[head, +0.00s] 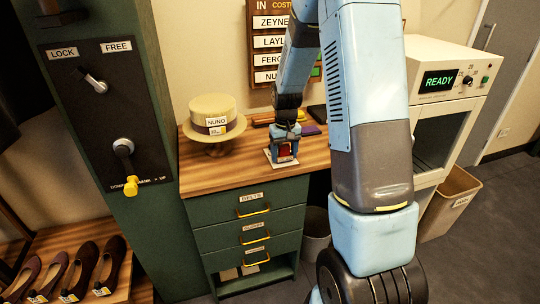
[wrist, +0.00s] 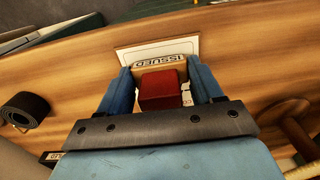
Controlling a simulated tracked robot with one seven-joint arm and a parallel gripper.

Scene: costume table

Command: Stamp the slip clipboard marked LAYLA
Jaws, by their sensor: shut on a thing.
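My gripper (head: 284,150) is low over the wooden counter, its blue fingers shut on a red-handled stamp (wrist: 160,92). A tan part of the stamp lettered ISSUED shows just past the handle in the wrist view. The stamp stands upright over a white slip board (wrist: 130,55), which also shows under the gripper in the head view (head: 268,155). The stamp and gripper hide much of the board. I cannot read a name on it, nor tell whether the stamp touches it. A name board (head: 268,42) on the wall includes a LAYL… line, partly cut off by my arm.
A hat tagged NUNG (head: 212,115) stands on a stand left of my gripper. A dark rolled belt (wrist: 27,108) lies on the counter (head: 205,178). A purple item (head: 310,130) lies behind my gripper. A machine reading READY (head: 438,80) stands at right.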

